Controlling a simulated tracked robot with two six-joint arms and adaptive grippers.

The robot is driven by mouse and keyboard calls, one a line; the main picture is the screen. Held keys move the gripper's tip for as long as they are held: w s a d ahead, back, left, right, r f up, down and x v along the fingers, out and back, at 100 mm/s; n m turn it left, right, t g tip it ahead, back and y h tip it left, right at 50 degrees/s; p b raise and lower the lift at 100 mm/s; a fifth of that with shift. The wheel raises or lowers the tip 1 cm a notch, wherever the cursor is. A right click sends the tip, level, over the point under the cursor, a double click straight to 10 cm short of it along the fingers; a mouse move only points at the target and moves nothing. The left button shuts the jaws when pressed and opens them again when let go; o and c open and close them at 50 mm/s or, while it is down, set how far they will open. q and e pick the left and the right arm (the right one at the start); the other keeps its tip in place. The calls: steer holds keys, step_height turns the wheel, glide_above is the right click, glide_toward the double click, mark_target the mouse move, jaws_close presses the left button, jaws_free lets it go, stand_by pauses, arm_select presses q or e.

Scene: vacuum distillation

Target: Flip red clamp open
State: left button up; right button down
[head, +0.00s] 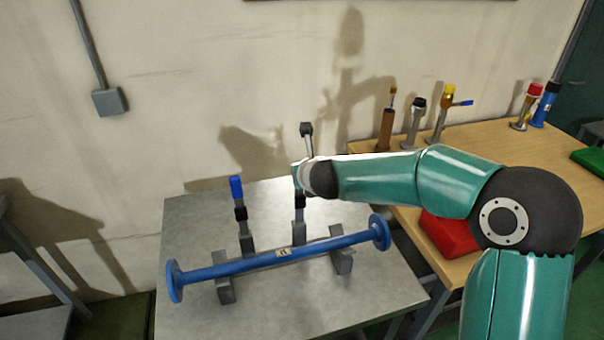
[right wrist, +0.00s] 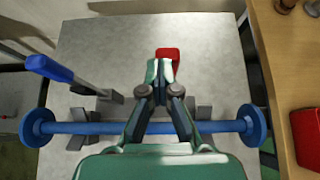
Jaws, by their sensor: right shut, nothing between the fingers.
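The red clamp's handle end (right wrist: 168,54) shows in the right wrist view just beyond my fingertips. In the head view its red part is hidden by my right wrist, and a grey upright post (head: 299,232) shows below it, behind the blue pipe. My right gripper (right wrist: 161,68) is shut and empty, its fingertips right at the red handle. I cannot tell whether they touch it. In the head view the right gripper (head: 299,178) is mostly hidden by its own wrist. My left gripper is not in view.
A blue flanged pipe (head: 275,257) lies across grey supports on the metal table (head: 375,300). A blue-handled clamp (head: 237,188) stands upright at left. A wooden bench (head: 480,150) at right holds several tools and a red object (head: 447,236). The metal table's front is clear.

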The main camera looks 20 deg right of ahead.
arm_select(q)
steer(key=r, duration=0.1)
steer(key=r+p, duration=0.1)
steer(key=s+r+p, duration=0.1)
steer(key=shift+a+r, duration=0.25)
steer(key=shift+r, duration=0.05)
arm_select(e)
step_height(320, 180, up, 7)
steer(key=s, duration=0.2)
steer(key=shift+a+r, duration=0.15)
steer(key=shift+a, duration=0.05)
steer(key=shift+s, duration=0.15)
steer(key=shift+d, duration=0.1)
